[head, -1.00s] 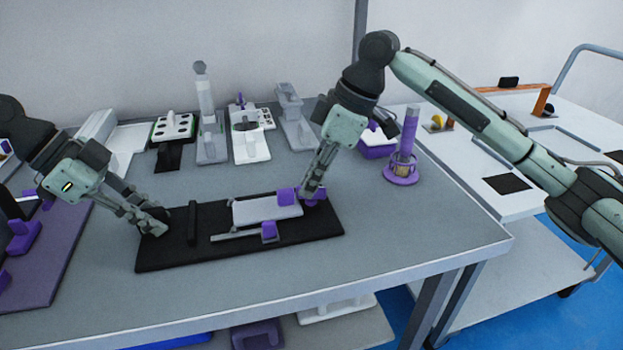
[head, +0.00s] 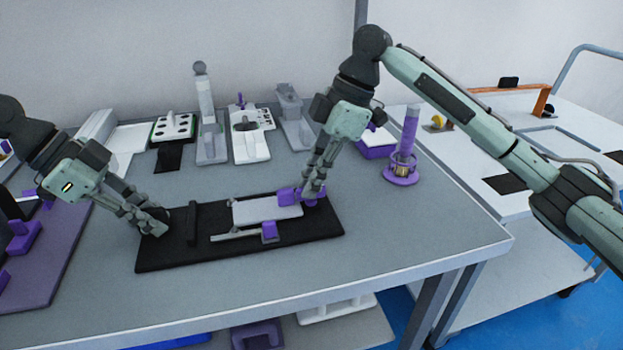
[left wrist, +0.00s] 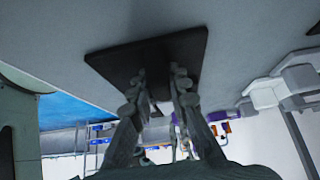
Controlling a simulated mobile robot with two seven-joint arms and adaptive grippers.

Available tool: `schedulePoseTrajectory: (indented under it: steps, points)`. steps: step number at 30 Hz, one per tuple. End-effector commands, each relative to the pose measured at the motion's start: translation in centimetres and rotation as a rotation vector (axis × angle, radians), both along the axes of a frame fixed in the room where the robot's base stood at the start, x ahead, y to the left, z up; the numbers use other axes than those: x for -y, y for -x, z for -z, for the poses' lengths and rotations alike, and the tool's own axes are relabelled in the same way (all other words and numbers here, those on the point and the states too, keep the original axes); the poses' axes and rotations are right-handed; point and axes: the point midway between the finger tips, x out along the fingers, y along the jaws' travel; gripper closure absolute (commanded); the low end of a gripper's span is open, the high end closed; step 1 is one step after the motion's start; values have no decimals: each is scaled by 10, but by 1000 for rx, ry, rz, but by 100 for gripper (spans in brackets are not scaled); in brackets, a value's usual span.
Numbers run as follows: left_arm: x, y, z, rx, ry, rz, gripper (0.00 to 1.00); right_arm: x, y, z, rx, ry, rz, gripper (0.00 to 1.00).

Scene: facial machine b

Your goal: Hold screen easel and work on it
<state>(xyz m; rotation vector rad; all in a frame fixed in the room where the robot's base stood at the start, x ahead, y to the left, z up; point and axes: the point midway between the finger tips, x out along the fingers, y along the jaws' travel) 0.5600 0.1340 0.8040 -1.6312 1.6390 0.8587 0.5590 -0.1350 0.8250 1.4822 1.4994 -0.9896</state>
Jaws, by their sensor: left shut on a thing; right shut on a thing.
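The screen easel (head: 168,256) is a flat black board on the table's front half, with an upright black bar, a white plate (head: 266,209) and purple clamp pieces (head: 269,232) on it. My left gripper (head: 158,230) is shut at the board's left end; its fingers hide what they grip. In the left wrist view the dark board (left wrist: 110,62) lies beyond the fingertips (left wrist: 158,82). My right gripper (head: 313,195) is shut on a purple piece (head: 288,195) at the plate's right end, partly hidden by the fingers.
A purple ring-based post (head: 402,172) stands right of the easel. Several white and grey devices (head: 249,144) line the back. A purple mat (head: 38,268) with purple parts lies at left. The table's front strip and right corner are clear.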

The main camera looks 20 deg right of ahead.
Motion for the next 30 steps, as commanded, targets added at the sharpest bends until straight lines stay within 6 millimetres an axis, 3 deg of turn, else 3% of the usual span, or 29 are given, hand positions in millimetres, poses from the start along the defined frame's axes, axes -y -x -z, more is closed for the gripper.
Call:
schedulePoseTrajectory:
  steps: [4, 5, 7, 17, 22, 30]
  points:
    - [-1, 1, 3, -4, -6, -1, 100, 1, 0, 0, 1, 2, 1, 100]
    - [-1, 1, 3, -4, -6, -1, 100, 1, 0, 0, 1, 2, 1, 88]
    - [-1, 1, 3, -5, -6, -2, 100, 1, 0, 0, 1, 2, 1, 81]
    - [-1, 1, 3, -5, -6, 0, 100, 1, 0, -3, 1, 0, 2, 81]
    - [-1, 1, 3, -5, -6, 0, 100, 10, -1, -23, 4, 0, 3, 81]
    - [-1, 1, 3, -5, -6, 0, 100, 32, -1, -77, 4, -1, 3, 81]
